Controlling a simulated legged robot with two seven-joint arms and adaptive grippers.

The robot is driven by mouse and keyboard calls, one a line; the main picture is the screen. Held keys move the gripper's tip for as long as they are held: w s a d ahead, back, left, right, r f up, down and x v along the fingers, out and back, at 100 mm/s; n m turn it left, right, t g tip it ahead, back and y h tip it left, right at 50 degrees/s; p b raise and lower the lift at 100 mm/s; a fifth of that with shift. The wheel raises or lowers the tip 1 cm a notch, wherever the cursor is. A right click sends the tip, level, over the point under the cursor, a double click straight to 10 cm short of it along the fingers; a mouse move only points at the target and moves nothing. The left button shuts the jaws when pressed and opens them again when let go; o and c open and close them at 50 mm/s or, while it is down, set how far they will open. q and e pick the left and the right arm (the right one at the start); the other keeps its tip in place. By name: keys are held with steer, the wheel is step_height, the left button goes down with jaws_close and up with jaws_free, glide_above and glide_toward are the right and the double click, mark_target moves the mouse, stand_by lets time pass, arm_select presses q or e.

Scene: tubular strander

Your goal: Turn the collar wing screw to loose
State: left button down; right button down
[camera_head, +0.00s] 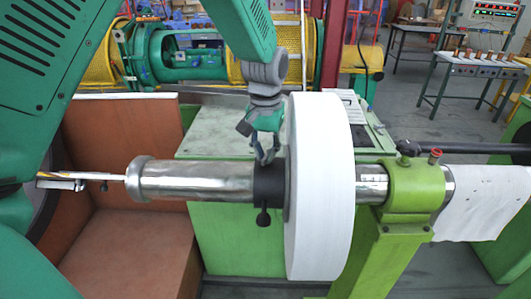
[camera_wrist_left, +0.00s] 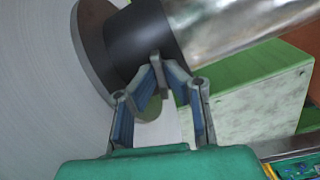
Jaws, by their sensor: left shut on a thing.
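The black collar (camera_head: 268,185) sits around the shiny metal shaft (camera_head: 190,181), against the side of a large white reel (camera_head: 322,190). My left gripper (camera_head: 266,158) comes down from above, its fingertips at the top of the collar. In the left wrist view the fingertips (camera_wrist_left: 156,62) are close together at the edge of the collar (camera_wrist_left: 140,42). They are shut on what seems to be the collar wing screw, mostly hidden between them. A dark knobbed pin (camera_head: 263,217) sticks down from the underside of the collar. My right gripper is not in view.
A green cabinet (camera_head: 215,135) stands behind the shaft. Brown panels (camera_head: 120,240) lie at lower left. A table (camera_head: 470,68) stands at the far right.

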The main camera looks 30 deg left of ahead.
mark_target(267, 151)
arm_select(q)
steer(key=shift+w, duration=0.15)
steer(key=c, duration=1.7)
jaws_free()
steer(key=shift+w, duration=0.1)
steer(key=shift+w+f, duration=0.1)
steer(key=shift+r, duration=0.25)
step_height(267, 151, up, 11)
steer(key=shift+w+r, duration=0.1)
steer(key=shift+r, duration=0.1)
